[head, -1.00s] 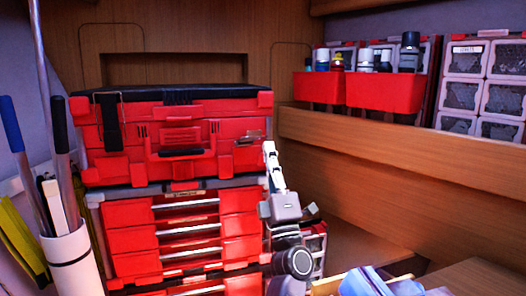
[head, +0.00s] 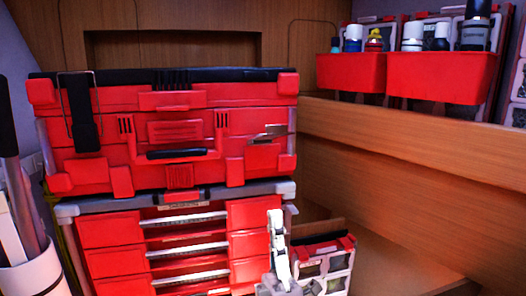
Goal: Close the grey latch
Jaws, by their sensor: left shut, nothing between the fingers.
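A small grey latch (head: 270,132) is on the right front of the red toolbox (head: 165,108). It looks like a thin grey piece sticking out from the front; its exact angle is hard to tell. A black latch with a wire loop (head: 84,122) is at the box's left front. My left gripper (head: 275,215) points upward with its pale fingers shut and empty. It is below the latch, in front of the drawers' right side. The lower part of it is cut off by the frame. My right gripper is not in view.
Red drawers (head: 105,230) stand under the toolbox. A small organizer (head: 325,262) is right of my gripper. A white holder (head: 35,280) with tools is at left. The bench at right looks clear.

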